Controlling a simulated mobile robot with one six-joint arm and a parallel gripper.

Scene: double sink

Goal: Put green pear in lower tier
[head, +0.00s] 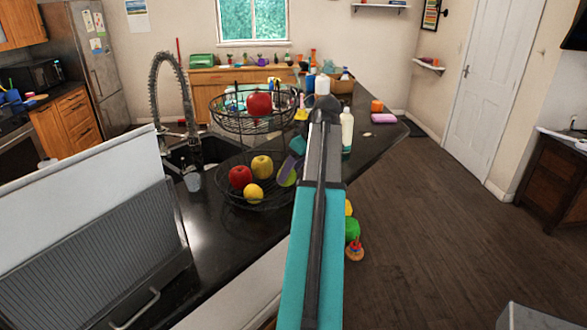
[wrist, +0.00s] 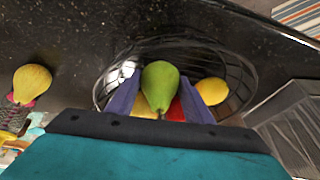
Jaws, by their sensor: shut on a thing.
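The green pear (wrist: 160,86) is between the two purple fingers of my gripper (wrist: 161,98) in the wrist view. My gripper is shut on it. In the head view the pear (head: 288,178) shows partly behind the fingers, at the right side of the black wire basket's lower tier (head: 236,204). The wrist view shows the lower tier (wrist: 245,68) beneath the pear; I cannot tell whether they touch. The lower tier holds a red apple (head: 240,177), a yellow apple (head: 262,166) and a lemon (head: 253,193). The upper tier (head: 232,124) holds a red fruit (head: 259,103).
A tall spring faucet (head: 163,85) and sink lie left of the basket. A white bottle (head: 347,130) stands behind my arm. A yellow pear (wrist: 32,84) lies left in the wrist view. Green and orange items (head: 352,230) show right of my arm.

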